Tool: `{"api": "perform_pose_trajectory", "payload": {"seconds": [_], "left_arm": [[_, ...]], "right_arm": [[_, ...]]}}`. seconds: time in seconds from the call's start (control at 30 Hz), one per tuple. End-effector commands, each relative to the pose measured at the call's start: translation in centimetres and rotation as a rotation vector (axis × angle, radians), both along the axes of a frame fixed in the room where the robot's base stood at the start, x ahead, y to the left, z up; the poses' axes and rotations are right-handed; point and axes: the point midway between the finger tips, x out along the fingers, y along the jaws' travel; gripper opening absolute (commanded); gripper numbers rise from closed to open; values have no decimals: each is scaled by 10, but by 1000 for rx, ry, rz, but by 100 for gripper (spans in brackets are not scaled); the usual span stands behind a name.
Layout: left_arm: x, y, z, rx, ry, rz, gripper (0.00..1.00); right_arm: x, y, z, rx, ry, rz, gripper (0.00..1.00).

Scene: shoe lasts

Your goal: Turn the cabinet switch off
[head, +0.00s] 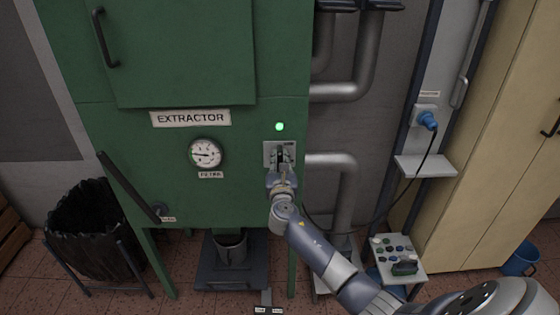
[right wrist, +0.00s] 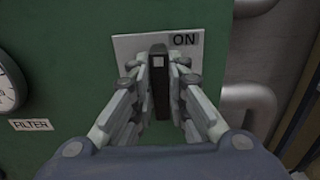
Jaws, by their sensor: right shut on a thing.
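The green extractor cabinet (head: 225,190) stands in front of me. Its switch plate (head: 268,148) is on the lower right part of the front, below a lit green lamp (head: 280,127). In the right wrist view the plate (right wrist: 124,46) is pale, with "ON" written at its upper right. A black switch handle (right wrist: 160,85) stands upright on the plate. My right gripper (head: 281,165) is at the switch. In the right wrist view its fingers (right wrist: 160,82) are shut on the handle from both sides. Any "OFF" mark is hidden. My left gripper is not in view.
A round filter gauge (head: 205,153) is left of the switch. Grey pipes (head: 345,165) run just right of the cabinet. A slanted dark lever (head: 128,186) is at lower left. A small table (head: 398,247) with items stands at lower right.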

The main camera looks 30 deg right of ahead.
Motion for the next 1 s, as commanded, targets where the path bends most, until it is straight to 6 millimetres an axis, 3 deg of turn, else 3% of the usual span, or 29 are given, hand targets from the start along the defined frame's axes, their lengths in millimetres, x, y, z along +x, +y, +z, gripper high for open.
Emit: {"api": "perform_pose_trajectory", "payload": {"seconds": [0.47, 1.0], "left_arm": [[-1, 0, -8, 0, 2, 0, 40], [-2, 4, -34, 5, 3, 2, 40]], "right_arm": [[-1, -2, -2, 125, -77, 0, 0], [-4, -6, -6, 549, -337, -1, 0]]}}
